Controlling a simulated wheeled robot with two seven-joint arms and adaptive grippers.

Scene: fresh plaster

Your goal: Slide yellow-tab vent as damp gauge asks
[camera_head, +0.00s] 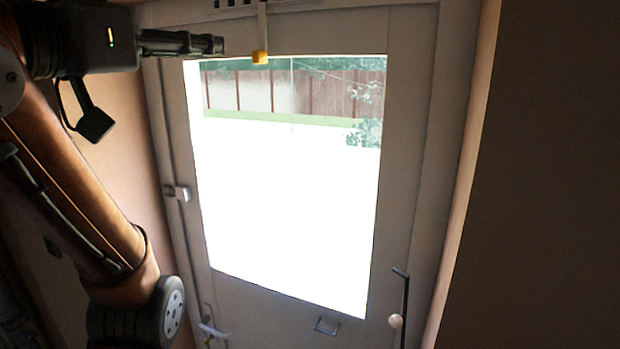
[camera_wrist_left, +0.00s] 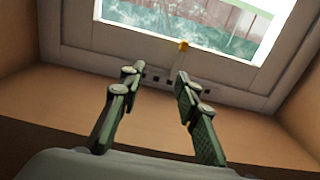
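The yellow tab (camera_head: 260,57) hangs at the lower end of a pale strip from the vent (camera_head: 232,4) at the top of the door frame. The vent's dark slots are partly cut off by the picture's top edge. The tab also shows in the left wrist view (camera_wrist_left: 183,45), beyond my fingers. My left gripper (camera_head: 218,45) is left of the tab in the head view, apart from it. In the wrist view its two fingers (camera_wrist_left: 160,78) are spread with nothing between them. I cannot make out a damp gauge. My right gripper is not in view.
The pale door (camera_head: 405,180) has a large bright window (camera_head: 290,190). A latch (camera_head: 179,193) and a lever handle (camera_head: 212,330) are on its left side. A dark rod with a round pale knob (camera_head: 395,321) is at lower right. Brown wall (camera_head: 560,180) fills the right.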

